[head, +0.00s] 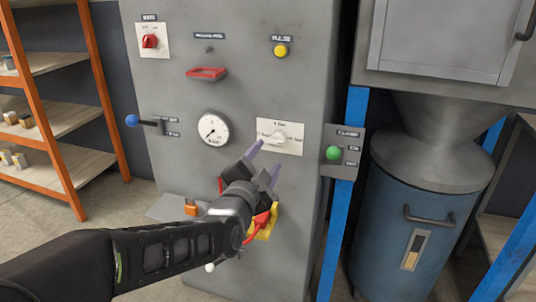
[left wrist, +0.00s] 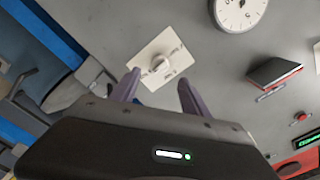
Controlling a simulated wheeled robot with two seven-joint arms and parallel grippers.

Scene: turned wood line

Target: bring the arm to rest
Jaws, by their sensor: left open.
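My left gripper (head: 264,161) is open and empty, with two purple-grey fingers pointing at the grey machine panel (head: 180,100). It is in front of the panel, just below a white selector plate (head: 281,137) with a pale knob. In the left wrist view, the open fingers of my left gripper (left wrist: 157,88) show with the selector plate (left wrist: 159,60) beyond and between them. Nothing is between the fingers, and a gap to the knob seems to show. My left arm reaches in from the lower left. My right gripper is not in view.
The panel carries a dial gauge (head: 213,129), red handle (head: 206,73), red switch (head: 150,41), yellow button (head: 281,50) and blue-balled lever (head: 133,120). A red-and-yellow part (head: 266,222) is partly hidden behind my gripper. A green-button box (head: 334,153) and blue drum (head: 395,215) stand right.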

